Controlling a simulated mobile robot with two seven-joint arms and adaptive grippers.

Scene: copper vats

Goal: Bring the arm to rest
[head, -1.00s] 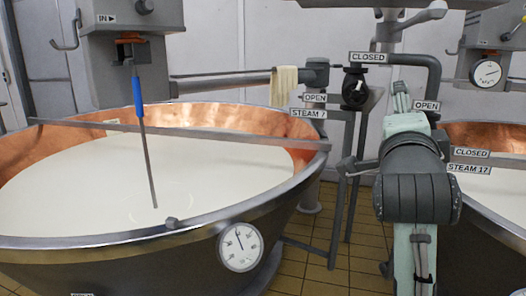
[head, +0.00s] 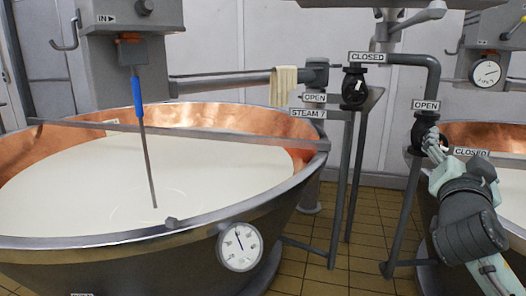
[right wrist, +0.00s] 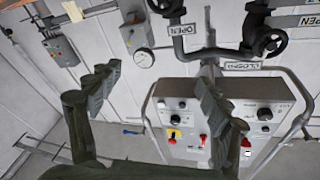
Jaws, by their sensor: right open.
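My right arm comes up from the lower right of the head view. Its gripper (head: 434,145) appears small in front of the right black valve, beside the left edge of the right vat. In the right wrist view the right gripper (right wrist: 155,88) has its two dark fingers spread wide, with nothing between them. I cannot tell from the head view how far the gripper is from the valve. My left gripper is not in view.
A copper vat (head: 60,243) of white liquid fills the left. Black valves (head: 354,86) labelled CLOSED and OPEN sit on grey pipes (head: 410,60). A second vat (head: 510,131) stands at right. The wrist view shows a control panel (right wrist: 185,107). Tiled floor (head: 345,270) lies between the vats.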

